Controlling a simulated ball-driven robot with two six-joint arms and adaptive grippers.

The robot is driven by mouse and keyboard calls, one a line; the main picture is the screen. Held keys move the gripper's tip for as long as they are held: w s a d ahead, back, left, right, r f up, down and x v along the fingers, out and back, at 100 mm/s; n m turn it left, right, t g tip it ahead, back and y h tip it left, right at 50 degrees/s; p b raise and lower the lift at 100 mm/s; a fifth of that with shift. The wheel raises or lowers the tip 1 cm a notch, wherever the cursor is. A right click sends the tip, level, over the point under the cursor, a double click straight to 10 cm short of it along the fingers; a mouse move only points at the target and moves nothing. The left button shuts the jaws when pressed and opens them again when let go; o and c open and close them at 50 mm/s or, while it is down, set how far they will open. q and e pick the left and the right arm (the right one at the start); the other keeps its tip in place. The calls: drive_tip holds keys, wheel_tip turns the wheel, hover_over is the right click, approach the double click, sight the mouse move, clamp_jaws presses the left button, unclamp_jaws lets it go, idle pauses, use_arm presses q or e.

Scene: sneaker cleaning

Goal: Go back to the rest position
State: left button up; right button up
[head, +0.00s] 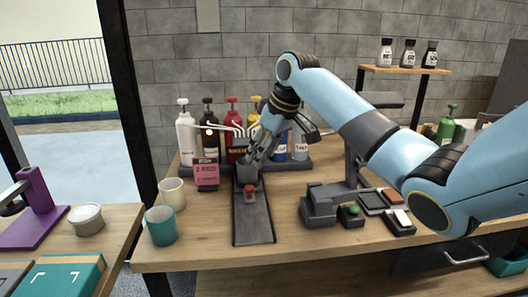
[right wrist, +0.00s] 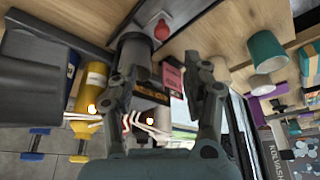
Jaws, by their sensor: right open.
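My right gripper (head: 258,156) reaches down over the table from the right arm, in front of the row of bottles. Its fingers are spread in the right wrist view (right wrist: 168,62), with nothing clearly held between them. A dark grey cylinder (head: 247,173) stands just below the fingertips on a long dark tray (head: 252,222). It also shows in the right wrist view (right wrist: 134,58), close to one finger; I cannot tell whether they touch. A red knob (head: 250,189) sits on the tray in front of the cylinder. My left gripper is out of view.
Several pump bottles (head: 185,135) stand behind the gripper, with a pink sign (head: 206,174) in front. White and teal cups (head: 161,226) stand at left. A dark grey stand (head: 319,205) and small dark boxes are at right, under my arm.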

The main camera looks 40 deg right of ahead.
drive_tip(key=shift+f, duration=0.1)
idle(0.4)
